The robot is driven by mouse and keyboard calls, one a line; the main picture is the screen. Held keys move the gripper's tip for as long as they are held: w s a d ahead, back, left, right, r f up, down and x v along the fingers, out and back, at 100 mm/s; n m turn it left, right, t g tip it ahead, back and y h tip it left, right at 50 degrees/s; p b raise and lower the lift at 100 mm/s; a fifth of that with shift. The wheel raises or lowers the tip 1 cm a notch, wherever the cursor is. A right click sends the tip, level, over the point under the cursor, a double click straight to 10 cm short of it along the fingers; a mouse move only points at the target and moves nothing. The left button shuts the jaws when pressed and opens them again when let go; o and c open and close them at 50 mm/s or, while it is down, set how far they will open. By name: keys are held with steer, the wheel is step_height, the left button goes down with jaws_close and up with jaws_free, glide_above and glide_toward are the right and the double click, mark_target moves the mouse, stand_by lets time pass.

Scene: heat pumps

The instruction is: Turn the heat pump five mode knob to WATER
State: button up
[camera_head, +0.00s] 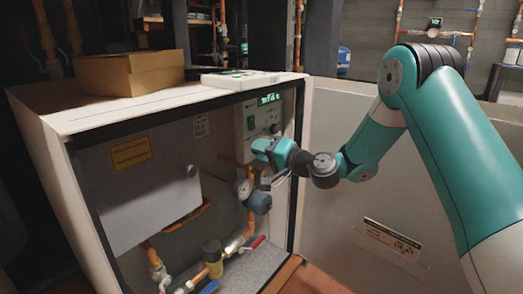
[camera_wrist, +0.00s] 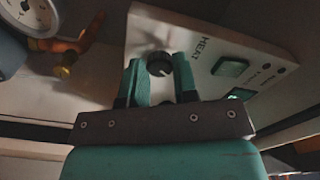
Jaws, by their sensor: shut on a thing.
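The heat pump control panel (camera_head: 256,121) is a pale plate inside the open white cabinet, with a lit green display (camera_head: 268,98) at its top. In the wrist view the panel (camera_wrist: 145,25) carries a dark round mode knob (camera_wrist: 159,61), a word reading HEAT beside it, and a green rocker switch (camera_wrist: 231,67). My gripper (camera_wrist: 160,78) has one finger on each side of the knob and is shut on it. In the head view my gripper (camera_head: 262,148) reaches the lower panel from the right and hides the knob. I cannot read the knob's pointer.
A round gauge (camera_wrist: 22,18) and a brass fitting (camera_wrist: 65,71) lie left of my fingers. Copper pipes and a red-handled valve (camera_head: 252,244) sit below. A cardboard box (camera_head: 130,73) rests on the cabinet top. The cabinet's right frame edge (camera_head: 298,150) stands near my wrist.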

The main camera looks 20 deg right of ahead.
steer(key=shift+a+f, duration=0.1)
steer(key=o, duration=0.9)
steer(key=shift+o, duration=0.2)
steer(key=b+v, duration=1)
steer(key=v, duration=0.7)
steer(key=shift+s+d, duration=0.2)
